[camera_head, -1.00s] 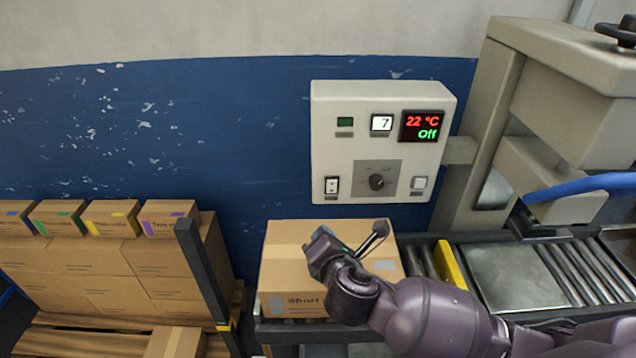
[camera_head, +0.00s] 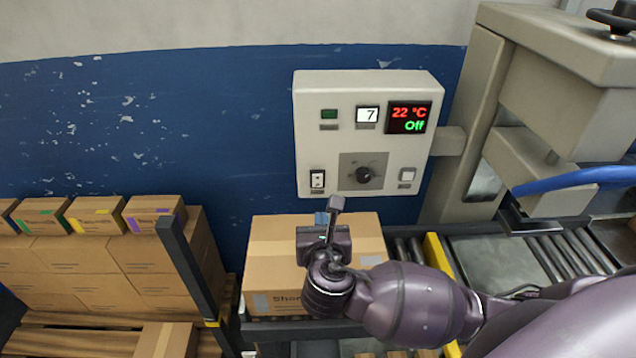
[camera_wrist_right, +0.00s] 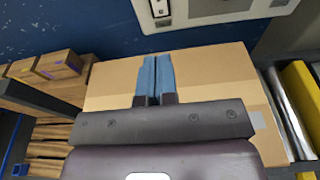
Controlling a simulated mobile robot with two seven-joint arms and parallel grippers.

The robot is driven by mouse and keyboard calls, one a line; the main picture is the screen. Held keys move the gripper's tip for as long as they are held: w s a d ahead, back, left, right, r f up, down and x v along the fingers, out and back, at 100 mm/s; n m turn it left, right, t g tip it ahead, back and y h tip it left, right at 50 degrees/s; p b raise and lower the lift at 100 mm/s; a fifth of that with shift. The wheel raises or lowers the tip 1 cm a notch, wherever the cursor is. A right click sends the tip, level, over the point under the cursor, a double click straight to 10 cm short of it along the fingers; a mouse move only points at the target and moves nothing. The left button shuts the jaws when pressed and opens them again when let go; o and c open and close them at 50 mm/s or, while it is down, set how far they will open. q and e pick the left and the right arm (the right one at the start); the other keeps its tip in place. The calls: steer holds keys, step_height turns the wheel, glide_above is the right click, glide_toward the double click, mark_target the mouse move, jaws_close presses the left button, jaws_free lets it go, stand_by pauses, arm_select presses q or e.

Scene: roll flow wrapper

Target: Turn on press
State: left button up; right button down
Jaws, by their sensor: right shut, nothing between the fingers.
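The press's pale control box (camera_head: 345,140) is on the blue wall. Its display (camera_head: 409,117) reads 22 °C in red and "Off" in green. A rocker switch (camera_head: 317,179) is at the lower left, a dark knob (camera_head: 363,175) at the centre and a pale button (camera_head: 407,175) at the lower right. My right gripper (camera_head: 336,204) is shut and empty, just below the box in the picture, pointing toward it. In the wrist view its blue fingers (camera_wrist_right: 154,76) are together, with the rocker switch (camera_wrist_right: 160,8) ahead of them. My left gripper is out of view.
A cardboard box (camera_head: 275,245) lies on the roller conveyor behind and under my right gripper. The press (camera_head: 550,90) with a blue hose (camera_head: 575,180) stands at the right. Stacked cartons (camera_head: 80,265) and a dark post (camera_head: 190,270) are at the left.

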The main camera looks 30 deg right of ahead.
mark_target(318, 177)
steer(key=x, duration=0.8)
steer(key=b+x, duration=0.1)
steer(key=x, duration=0.4)
steer(key=shift+r, duration=0.4)
steer(key=shift+w+d+r, duration=0.1)
steer(key=shift+w+d, duration=0.15)
steer(key=shift+w, duration=0.25)
